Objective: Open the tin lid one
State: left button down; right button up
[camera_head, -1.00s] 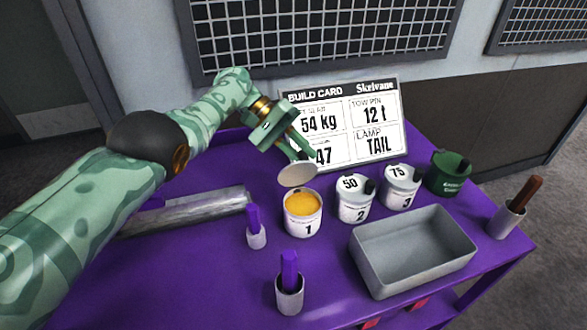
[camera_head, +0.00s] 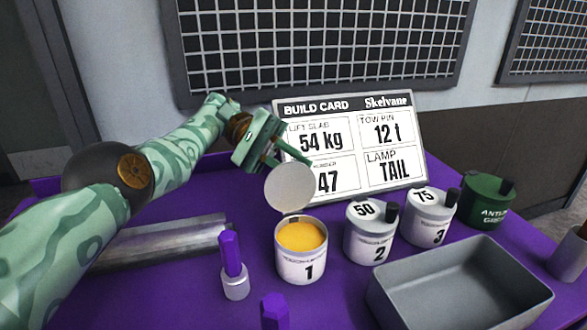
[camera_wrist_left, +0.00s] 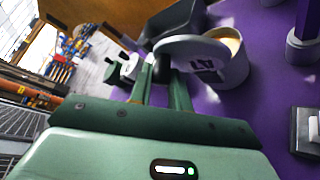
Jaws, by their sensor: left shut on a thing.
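Tin one (camera_head: 300,262) is a white tin marked 1, open at the top with orange-yellow contents. Its round pale lid (camera_head: 290,187) stands steeply raised at the tin's back rim. The lid also shows in the left wrist view (camera_wrist_left: 190,50), beside the open tin (camera_wrist_left: 234,65). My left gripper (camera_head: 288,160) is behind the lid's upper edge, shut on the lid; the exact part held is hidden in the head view. Its fingers (camera_wrist_left: 162,70) reach to the lid in the wrist view. My right gripper is not in view.
Closed tins two (camera_head: 369,240) and three (camera_head: 428,222) stand to the right, with a green pot (camera_head: 483,208) beyond. A grey tray (camera_head: 450,290) is in front. The build card (camera_head: 350,150) stands behind.

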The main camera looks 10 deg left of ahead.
aim_at(292, 189)
pick_arm(q)
jog(key=shift+f, duration=0.1)
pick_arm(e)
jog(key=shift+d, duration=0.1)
pick_arm(q)
jog(key=c, duration=1.3)
grip_release()
jog(key=shift+d, duration=0.1)
jog(key=shift+r, duration=0.3)
notch_tip(292, 189, up, 3)
jog(key=shift+f, duration=0.2)
jog(key=s+d+r+p, duration=0.1)
jog(key=s+r+p, duration=0.9)
jog(key=p, duration=2.6)
jog(key=s, duration=0.4)
jog(key=shift+d, duration=0.4)
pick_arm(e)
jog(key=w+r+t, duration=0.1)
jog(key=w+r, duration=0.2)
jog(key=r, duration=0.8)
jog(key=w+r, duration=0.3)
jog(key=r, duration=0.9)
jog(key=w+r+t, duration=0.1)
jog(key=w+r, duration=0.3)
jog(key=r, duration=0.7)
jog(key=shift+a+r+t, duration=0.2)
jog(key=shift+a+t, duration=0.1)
